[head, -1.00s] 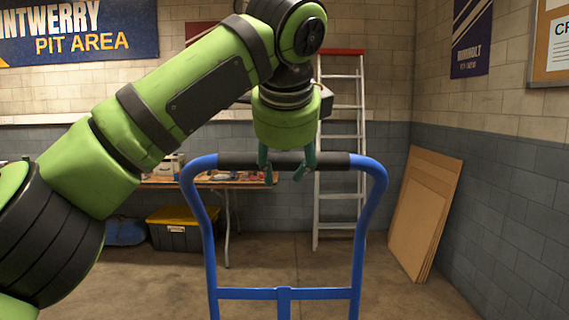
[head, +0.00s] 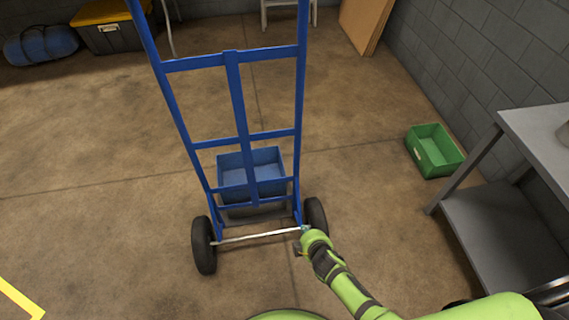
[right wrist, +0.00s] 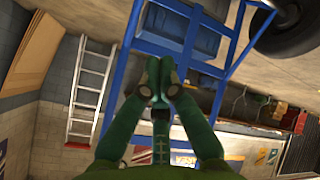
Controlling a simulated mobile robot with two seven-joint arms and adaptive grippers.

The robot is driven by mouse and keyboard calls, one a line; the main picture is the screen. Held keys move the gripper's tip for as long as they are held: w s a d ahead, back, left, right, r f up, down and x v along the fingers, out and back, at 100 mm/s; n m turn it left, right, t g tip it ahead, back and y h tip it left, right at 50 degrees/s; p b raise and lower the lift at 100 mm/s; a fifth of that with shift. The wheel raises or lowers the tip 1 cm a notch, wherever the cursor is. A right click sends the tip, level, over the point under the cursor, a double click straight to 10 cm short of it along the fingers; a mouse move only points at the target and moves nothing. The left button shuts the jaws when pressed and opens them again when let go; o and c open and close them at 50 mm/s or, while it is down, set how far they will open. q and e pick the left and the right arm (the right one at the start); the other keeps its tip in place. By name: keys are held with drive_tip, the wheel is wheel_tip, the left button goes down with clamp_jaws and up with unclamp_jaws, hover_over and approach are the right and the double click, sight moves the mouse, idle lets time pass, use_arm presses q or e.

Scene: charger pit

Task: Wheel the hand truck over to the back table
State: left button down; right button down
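The blue hand truck (head: 237,95) stands upright in front of me, its handle above the top of the head view. Its two black wheels (head: 204,245) rest on the floor, joined by a thin axle. A blue bin (head: 233,168) sits low behind its frame, on its foot. My right gripper (head: 306,230) is low beside the right wheel, by the axle's right end; I cannot tell if it touches. In the right wrist view its fingertips (right wrist: 159,80) are together with nothing seen between them, and the truck's blue frame (right wrist: 122,75) is beyond. My left gripper is out of view.
A green bin (head: 434,150) lies on the floor at right, near a grey metal table (head: 470,205). Brown boards (head: 366,22) lean at the back wall. A black tote with a yellow lid (head: 110,38) and a blue bag (head: 40,46) are back left. Floor on the left is clear.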

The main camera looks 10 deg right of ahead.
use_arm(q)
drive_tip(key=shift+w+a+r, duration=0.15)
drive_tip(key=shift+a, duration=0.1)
use_arm(e)
drive_tip(key=w+a+r+n+t, duration=0.2)
drive_tip(key=w+r+n, duration=0.1)
drive_tip(key=w+r, duration=0.45)
drive_tip(key=n+t, duration=0.3)
drive_tip(key=n, duration=0.1)
approach(277, 134)
drive_tip(key=s+f, duration=0.2)
drive_tip(key=s, duration=0.1)
drive_tip(key=shift+h, duration=0.4)
drive_tip(key=w, duration=0.7)
drive_tip(key=shift+w+a+f, duration=0.1)
drive_tip(key=shift+a+f, duration=0.05)
drive_tip(key=shift+a, duration=0.15)
drive_tip(key=shift+w, duration=0.7)
drive_tip(key=shift+w, duration=0.65)
